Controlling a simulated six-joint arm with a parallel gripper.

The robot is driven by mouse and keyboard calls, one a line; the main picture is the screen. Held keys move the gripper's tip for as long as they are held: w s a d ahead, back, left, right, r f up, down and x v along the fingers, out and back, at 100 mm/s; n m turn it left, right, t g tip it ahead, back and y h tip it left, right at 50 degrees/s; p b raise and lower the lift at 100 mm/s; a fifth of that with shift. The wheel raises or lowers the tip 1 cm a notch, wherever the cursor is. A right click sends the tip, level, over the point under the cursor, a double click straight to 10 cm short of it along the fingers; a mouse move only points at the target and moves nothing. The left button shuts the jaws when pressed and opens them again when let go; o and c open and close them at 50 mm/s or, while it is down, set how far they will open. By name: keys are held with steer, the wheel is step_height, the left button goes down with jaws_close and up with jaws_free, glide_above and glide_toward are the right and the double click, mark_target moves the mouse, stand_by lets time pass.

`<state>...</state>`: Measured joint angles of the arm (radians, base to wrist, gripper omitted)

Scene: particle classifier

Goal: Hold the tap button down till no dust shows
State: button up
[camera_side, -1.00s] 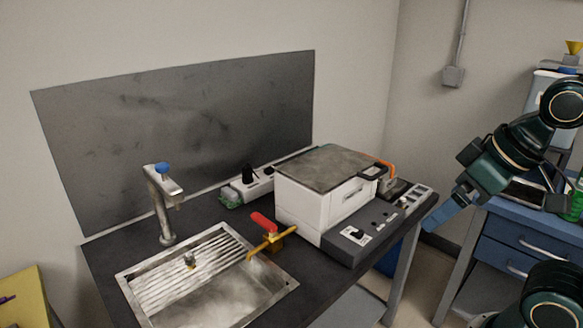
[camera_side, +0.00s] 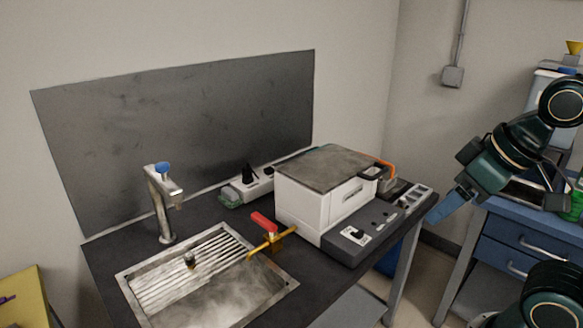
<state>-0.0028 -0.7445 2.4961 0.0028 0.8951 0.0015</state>
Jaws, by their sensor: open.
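The metal tap (camera_side: 163,207) stands upright at the back left of the sink. Its blue button (camera_side: 163,168) is on top of the tap head. The steel sink (camera_side: 140,295) has a ribbed slope and a basin with pale, cloudy grey patches; I cannot tell whether they are dust or reflections. No clear water stream shows under the spout. My gripper (camera_side: 446,207) is open at the right, beyond the counter's right end, pointing down and left. It is far from the tap and touches nothing visible. Its fingers are only partly distinguishable.
A red-handled brass valve (camera_side: 265,225) stands at the sink's right edge. A white box machine (camera_side: 303,205) with a grey control panel (camera_side: 362,237) is between my gripper and the sink. A power strip (camera_side: 248,188) lies behind. A grey board (camera_side: 185,130) backs the counter.

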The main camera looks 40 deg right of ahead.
steer(key=shift+w+r, duration=0.15)
steer(key=shift+w, duration=0.15)
steer(key=c, duration=0.3)
steer(key=w, duration=0.1)
steer(key=w+r, duration=0.1)
steer(key=w, duration=0.1)
steer(key=shift+w+a+r+t, duration=0.1)
steer(key=shift+w+r+t, duration=0.15)
steer(key=shift+t, duration=0.15)
jaws_close()
steer(key=w+a+r+m+t, duration=0.1)
steer(key=w+a+r+t, duration=0.15)
steer(key=w, duration=0.85)
steer(key=w+a+r+t, duration=0.15)
steer(key=w+a, duration=0.25)
steer(key=w, duration=0.7)
steer(key=w+a+f+t, duration=0.1)
steer(key=w+a+t, duration=0.1)
steer(key=w+a, duration=0.5)
steer(key=w+a+f+n+t, duration=0.1)
steer(key=w+a+t, duration=0.1)
steer(key=w+a, duration=0.6)
steer(key=shift+w+a+f+t, duration=0.3)
steer(key=shift+a+t, duration=0.1)
steer(key=shift+a, duration=0.8)
